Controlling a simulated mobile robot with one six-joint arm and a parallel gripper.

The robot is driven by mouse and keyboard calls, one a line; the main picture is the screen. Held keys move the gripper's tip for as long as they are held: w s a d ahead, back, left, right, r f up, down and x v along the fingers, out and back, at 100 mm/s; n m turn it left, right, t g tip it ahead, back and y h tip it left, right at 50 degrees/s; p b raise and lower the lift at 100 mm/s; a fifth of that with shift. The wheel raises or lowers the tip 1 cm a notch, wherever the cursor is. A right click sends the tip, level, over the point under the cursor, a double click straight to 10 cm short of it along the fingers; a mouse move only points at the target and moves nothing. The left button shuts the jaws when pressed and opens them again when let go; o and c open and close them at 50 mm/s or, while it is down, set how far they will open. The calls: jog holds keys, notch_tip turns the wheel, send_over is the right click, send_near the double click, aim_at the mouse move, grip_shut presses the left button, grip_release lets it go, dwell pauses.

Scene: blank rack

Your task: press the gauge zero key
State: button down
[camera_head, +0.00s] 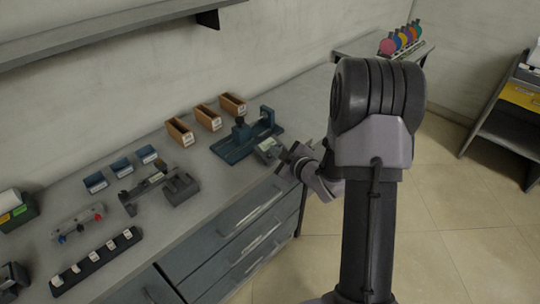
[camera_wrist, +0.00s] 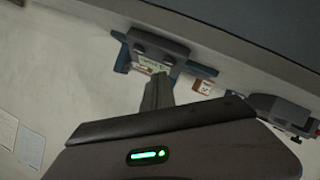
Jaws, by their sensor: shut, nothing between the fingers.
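A small grey box (camera_head: 268,150) with a pale face, likely the gauge, sits near the bench's front edge in the head view, beside a blue fixture (camera_head: 232,150). My gripper (camera_head: 288,163) is just right of the box, its fingers shut and empty. I cannot tell whether they touch it. In the wrist view my gripper's fingers (camera_wrist: 158,92) point toward a dark grey part with a small pale green panel (camera_wrist: 150,64), with blue pieces (camera_wrist: 122,56) at its sides. The zero key itself is too small to make out.
Three brown bins (camera_head: 206,117) and three blue bins (camera_head: 122,167) stand along the back of the bench. A grey fixture (camera_head: 180,188) and a black strip with white tags (camera_head: 95,262) lie to the left. Coloured discs (camera_head: 400,40) stand on the far end. Drawers (camera_head: 250,212) are below.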

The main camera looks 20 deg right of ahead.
jog(key=shift+f, duration=0.1)
jog(key=shift+w+a+f+b, duration=0.1)
jog(key=shift+w+f+b, duration=0.15)
jog(key=shift+b, duration=0.4)
jog(key=shift+f+b, duration=0.35)
jog(key=shift+b, duration=0.1)
dwell(0.5)
jog(key=shift+r, duration=0.15)
jog(key=shift+s+r+p, duration=0.25)
jog(key=shift+r+p, duration=0.05)
jog(key=shift+r, duration=0.25)
jog(key=r+p, duration=0.1)
jog(key=s+r, duration=0.1)
jog(key=r, duration=0.1)
jog(key=s+d+r+p, duration=0.1)
jog(key=shift+r+p, duration=0.25)
jog(key=shift+p, duration=0.1)
dwell(0.7)
